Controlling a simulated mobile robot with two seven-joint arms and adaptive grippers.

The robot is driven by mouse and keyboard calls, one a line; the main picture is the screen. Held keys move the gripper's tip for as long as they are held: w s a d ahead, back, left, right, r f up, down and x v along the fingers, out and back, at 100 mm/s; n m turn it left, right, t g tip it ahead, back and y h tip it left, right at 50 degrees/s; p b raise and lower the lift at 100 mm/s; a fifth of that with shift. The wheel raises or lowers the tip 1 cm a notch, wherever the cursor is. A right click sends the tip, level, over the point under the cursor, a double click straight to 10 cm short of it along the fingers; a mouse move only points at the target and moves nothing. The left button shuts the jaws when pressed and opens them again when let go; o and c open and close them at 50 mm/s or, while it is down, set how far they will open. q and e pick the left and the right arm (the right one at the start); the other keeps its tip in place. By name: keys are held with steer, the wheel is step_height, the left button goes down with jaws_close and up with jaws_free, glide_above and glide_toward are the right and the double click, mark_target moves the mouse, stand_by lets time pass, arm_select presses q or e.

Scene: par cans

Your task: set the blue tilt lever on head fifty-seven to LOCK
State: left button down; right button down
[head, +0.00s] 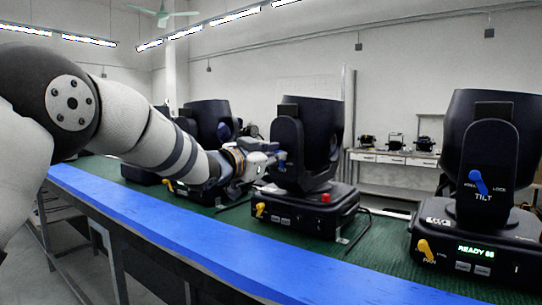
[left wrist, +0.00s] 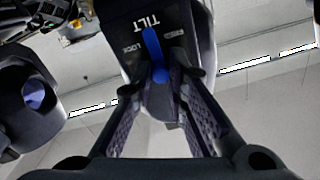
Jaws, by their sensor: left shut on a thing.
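A black moving head (head: 313,135) stands mid-bench, its number not readable. My left gripper (head: 280,157) reaches its near arm from the left. In the left wrist view, upside down, the blue tilt lever (left wrist: 152,48) shows on the black arm plate under the word TILT, with LOCK to its left and FREE to its right. The lever stands nearly straight between the two words, its wide end leaning slightly toward FREE. My left gripper (left wrist: 161,80) is shut on that wide end, one finger each side. The right gripper is out of view.
A second head (head: 488,145) at the right reads READY 58; its blue lever (head: 478,182) leans toward FREE. More dark heads (head: 210,125) stand behind my left arm. The blue bench edge (head: 210,240) is clear. Yellow pan levers (head: 261,209) stick out at the bases.

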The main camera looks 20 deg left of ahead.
arm_select(q)
steer(key=m, duration=0.2)
steer(key=d+m, duration=0.1)
steer(key=m, duration=0.2)
steer(key=shift+s+d+f+m, duration=0.15)
steer(key=shift+s+d+m, duration=0.1)
steer(key=shift+m, duration=0.35)
steer(key=c, duration=1.6)
jaws_free()
steer(key=v, duration=1.2)
